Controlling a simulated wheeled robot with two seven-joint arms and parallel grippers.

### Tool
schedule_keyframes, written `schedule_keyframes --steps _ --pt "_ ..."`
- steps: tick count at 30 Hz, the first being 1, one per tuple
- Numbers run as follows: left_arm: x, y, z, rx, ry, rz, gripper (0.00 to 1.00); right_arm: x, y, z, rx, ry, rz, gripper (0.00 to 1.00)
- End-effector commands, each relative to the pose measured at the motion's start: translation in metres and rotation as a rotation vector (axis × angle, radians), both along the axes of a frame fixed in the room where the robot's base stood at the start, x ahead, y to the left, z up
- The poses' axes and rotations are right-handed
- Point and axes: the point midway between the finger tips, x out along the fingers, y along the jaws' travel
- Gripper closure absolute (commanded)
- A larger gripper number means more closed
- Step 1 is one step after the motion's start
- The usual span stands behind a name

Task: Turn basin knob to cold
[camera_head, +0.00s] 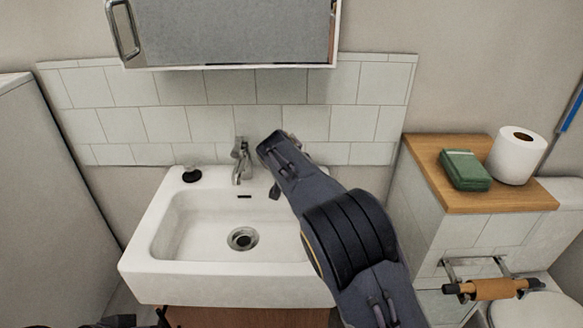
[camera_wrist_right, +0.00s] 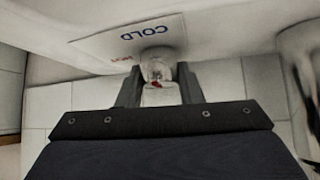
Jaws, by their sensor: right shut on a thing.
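The white basin (camera_head: 150,245) stands against the tiled wall, with a metal faucet (camera_head: 241,165) at its back edge. My right gripper (camera_head: 275,190) reaches to the basin's back right corner, and my arm hides the knob in the head view. In the right wrist view my right gripper (camera_wrist_right: 158,92) has its two fingers on either side of a small pale, shiny knob (camera_wrist_right: 157,70) with a red mark, and is shut on it. A plate with blue COLD lettering (camera_wrist_right: 139,33) and small red lettering shows beside the knob, upside down. Dark parts of my left arm show at the head view's bottom left; its jaws are unclear.
A black round plug (camera_head: 191,174) sits on the basin's back left rim. A mirror cabinet (camera_head: 230,35) hangs above. At right, a wooden shelf (camera_head: 425,160) holds a green sponge-like block (camera_head: 465,169) and a toilet roll (camera_head: 517,157). The bowl is empty.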

Motion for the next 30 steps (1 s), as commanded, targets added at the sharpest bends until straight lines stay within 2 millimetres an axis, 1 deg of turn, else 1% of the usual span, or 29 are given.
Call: schedule_keyframes --steps 5,6,10,11,18,21,23,30 --pt "0.0 0.0 0.0 0.0 0.0 0.0 1.0 -0.001 0.0 -0.001 0.001 0.003 -0.001 0.9" --pt "0.0 0.0 0.0 0.0 0.0 0.0 1.0 -0.001 0.0 -0.001 0.001 0.003 -0.001 0.64" --pt "0.0 0.0 0.0 0.0 0.0 0.0 1.0 0.0 0.0 -0.001 0.001 0.003 -0.001 0.47" --pt "0.0 0.0 0.0 0.0 0.0 0.0 1.0 0.0 0.0 -0.001 0.001 0.003 -0.001 0.45" --pt "0.0 0.0 0.0 0.0 0.0 0.0 1.0 0.0 0.0 -0.001 0.0 0.002 0.0 0.45" --pt "0.0 0.0 0.0 0.0 0.0 0.0 1.0 -0.004 0.001 0.003 0.001 0.001 0.001 0.45" --pt "0.0 0.0 -0.001 0.0 0.0 0.0 1.0 -0.008 0.002 0.009 0.001 0.0 0.001 0.45" --pt "0.0 0.0 -0.003 0.0 0.0 0.0 1.0 -0.038 0.009 0.037 0.002 0.001 0.002 0.45"
